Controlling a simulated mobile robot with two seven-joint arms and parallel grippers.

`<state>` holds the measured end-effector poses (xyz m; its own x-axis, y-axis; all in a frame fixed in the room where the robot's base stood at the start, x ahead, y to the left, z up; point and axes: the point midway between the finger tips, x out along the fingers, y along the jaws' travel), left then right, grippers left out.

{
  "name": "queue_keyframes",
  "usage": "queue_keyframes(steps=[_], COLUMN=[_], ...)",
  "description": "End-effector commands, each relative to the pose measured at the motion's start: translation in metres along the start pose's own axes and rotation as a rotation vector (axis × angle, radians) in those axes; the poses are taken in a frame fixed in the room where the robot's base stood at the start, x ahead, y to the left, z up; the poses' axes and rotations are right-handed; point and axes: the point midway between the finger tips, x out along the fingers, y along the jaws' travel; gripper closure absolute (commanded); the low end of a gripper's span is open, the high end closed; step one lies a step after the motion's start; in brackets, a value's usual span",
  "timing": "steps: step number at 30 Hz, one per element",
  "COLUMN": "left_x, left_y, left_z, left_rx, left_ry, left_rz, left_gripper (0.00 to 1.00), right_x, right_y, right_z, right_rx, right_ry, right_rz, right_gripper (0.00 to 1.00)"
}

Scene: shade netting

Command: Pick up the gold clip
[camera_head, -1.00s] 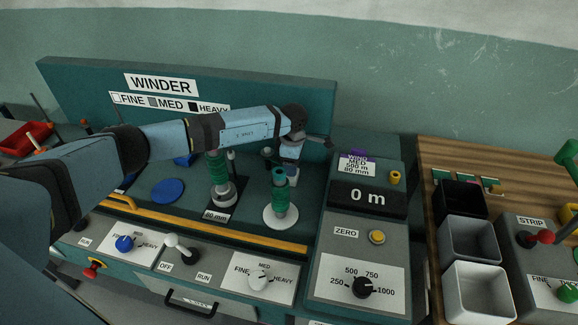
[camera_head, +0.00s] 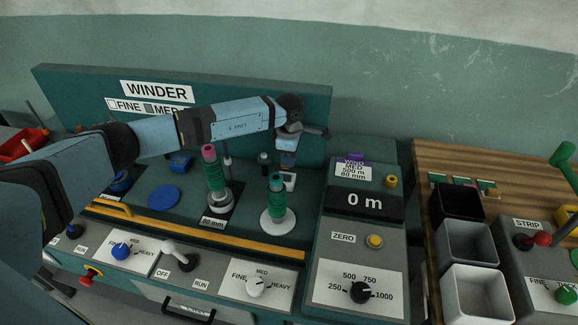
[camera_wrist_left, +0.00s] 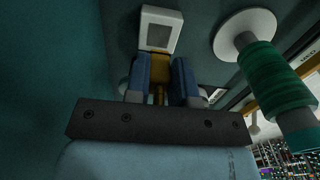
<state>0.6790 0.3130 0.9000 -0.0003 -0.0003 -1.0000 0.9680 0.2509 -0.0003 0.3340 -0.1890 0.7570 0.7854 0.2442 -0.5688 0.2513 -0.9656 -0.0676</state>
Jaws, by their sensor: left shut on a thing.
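The gold clip (camera_wrist_left: 159,68) shows in the left wrist view between the two blue fingers of my left gripper (camera_wrist_left: 161,62). The gripper is shut on it. A white block with a grey face (camera_wrist_left: 159,36) lies just beyond the fingertips; I cannot tell whether the clip touches it. In the head view my left gripper (camera_head: 287,160) points down above this white block (camera_head: 289,182), behind the right green spool, and the clip is hidden there. My right gripper is not in view.
A green spool on a white disc (camera_head: 277,197) stands close in front of the gripper. A second green spool with a pink top (camera_head: 213,170) stands to the left. The winder back panel (camera_head: 310,110) rises behind; the counter box (camera_head: 361,202) is at the right.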

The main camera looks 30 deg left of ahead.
Motion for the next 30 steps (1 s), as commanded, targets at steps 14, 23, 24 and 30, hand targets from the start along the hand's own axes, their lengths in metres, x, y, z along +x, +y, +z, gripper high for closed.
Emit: queue_keyframes(steps=[14, 23, 24, 30], left_x=[-0.128, -0.154, -0.155, -0.155], left_y=[0.0, 0.0, 0.0, 0.0], left_z=[0.0, 0.0, 0.0, 0.0], left_rx=[0.001, 0.0, 0.0, 0.0], left_ry=[-0.001, 0.001, 0.001, 0.0], left_rz=[0.003, 0.0, 0.0, 0.0], left_gripper=[1.0, 1.0, 1.0, 1.0], right_x=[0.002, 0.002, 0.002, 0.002], right_y=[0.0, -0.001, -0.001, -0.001], right_z=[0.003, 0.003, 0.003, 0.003], right_rx=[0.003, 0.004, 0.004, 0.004], right_ry=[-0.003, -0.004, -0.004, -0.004], right_rz=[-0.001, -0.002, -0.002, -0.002], right_gripper=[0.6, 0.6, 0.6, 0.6])
